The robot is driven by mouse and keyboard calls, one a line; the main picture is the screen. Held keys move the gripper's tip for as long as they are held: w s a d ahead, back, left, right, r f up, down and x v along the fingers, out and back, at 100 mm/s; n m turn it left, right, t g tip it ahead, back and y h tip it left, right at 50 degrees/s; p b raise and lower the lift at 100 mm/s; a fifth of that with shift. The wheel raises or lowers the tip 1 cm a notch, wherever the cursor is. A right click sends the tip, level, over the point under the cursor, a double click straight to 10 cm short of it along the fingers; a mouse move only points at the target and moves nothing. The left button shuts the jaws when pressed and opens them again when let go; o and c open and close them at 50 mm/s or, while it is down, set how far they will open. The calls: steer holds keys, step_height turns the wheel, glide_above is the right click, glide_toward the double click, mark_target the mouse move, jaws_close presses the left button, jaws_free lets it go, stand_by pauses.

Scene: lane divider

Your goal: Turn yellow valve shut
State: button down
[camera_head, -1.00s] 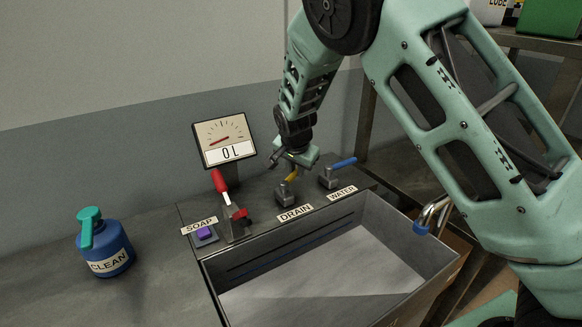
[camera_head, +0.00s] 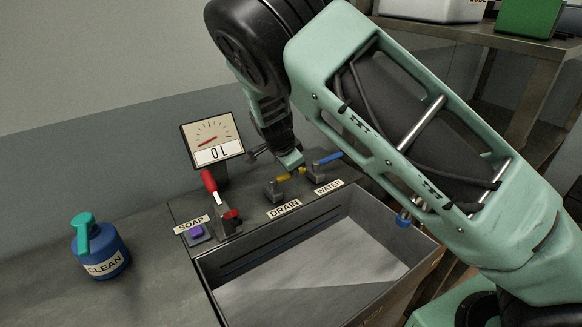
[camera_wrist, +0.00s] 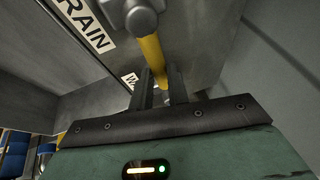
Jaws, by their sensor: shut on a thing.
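The yellow valve handle (camera_head: 288,177) is on the grey valve body (camera_head: 274,192) behind the DRAIN label. In the head view the handle points right, toward the blue WATER handle. My gripper (camera_head: 291,163) is at the handle's outer end, partly hidden by my own wrist. In the wrist view the yellow handle (camera_wrist: 153,55) runs down from the grey valve body (camera_wrist: 140,17) to between my gripper's two dark fingers (camera_wrist: 160,85). The fingers are shut on it.
The blue WATER handle (camera_head: 326,158) is close on the right. A red lever (camera_head: 211,186) and gauge (camera_head: 212,143) stand to the left. The open sink basin (camera_head: 310,275) is in front. A blue CLEAN bottle (camera_head: 103,255) stands far left.

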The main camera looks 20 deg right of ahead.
stand_by(0.3)
steer(key=c, duration=1.3)
jaws_free()
steer(key=shift+c, duration=0.2)
steer(key=b+v, duration=0.1)
steer(key=v, duration=1.6)
steer(key=shift+b, duration=0.35)
steer(key=shift+a+r, duration=0.1)
steer(key=shift+a, duration=0.05)
